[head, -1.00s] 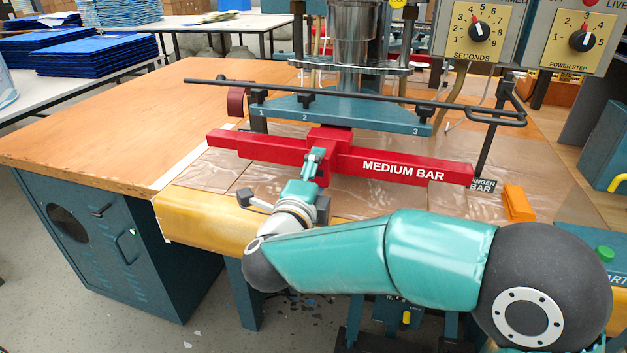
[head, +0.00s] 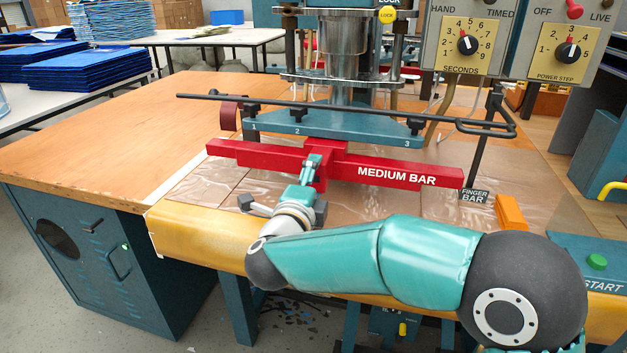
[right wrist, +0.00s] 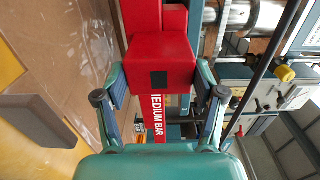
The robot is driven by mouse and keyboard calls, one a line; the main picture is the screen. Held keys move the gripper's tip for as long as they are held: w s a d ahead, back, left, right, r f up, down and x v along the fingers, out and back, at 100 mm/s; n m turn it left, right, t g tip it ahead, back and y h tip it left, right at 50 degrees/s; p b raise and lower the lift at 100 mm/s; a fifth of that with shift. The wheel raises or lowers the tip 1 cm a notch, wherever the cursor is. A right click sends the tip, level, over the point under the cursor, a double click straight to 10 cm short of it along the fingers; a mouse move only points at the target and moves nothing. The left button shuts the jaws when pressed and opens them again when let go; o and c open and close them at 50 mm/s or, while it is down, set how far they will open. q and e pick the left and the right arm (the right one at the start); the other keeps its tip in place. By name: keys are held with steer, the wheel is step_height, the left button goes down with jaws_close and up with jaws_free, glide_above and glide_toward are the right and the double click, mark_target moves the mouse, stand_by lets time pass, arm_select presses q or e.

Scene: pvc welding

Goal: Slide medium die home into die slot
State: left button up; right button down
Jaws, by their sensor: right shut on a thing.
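The medium die is a long red bar (head: 400,177) marked "MEDIUM BAR". In the head view it lies level in front of and just below the teal press head (head: 335,127) marked 1, 2 and 3. My right gripper (head: 313,170) is shut on the block at the die's middle, from the front. In the right wrist view the red block (right wrist: 160,65) sits between the two fingers of my right gripper (right wrist: 160,98). The die slot's opening is not clearly seen; the die and the head's front edge hide it. My left gripper is out of view.
A black finger bar (head: 350,108) runs across the press head's front, with its post (head: 482,140) at the right. An orange block (head: 510,212) and a green start button (head: 597,262) are at the right. Clear sheeting covers the table (head: 120,130) near the press.

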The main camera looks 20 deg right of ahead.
steer(key=shift+r, duration=0.15)
steer(key=shift+r+b, duration=0.1)
steer(key=shift+b, duration=0.55)
stand_by(1.8)
steer(key=shift+p+x, duration=0.3)
steer(key=shift+x, duration=2.7)
jaws_free()
steer(key=shift+s, duration=0.1)
steer(key=v, duration=1)
steer(key=shift+s+a, duration=0.15)
steer(key=shift+a, duration=0.1)
steer(key=shift+s+a, duration=0.3)
steer(key=shift+s, duration=0.3)
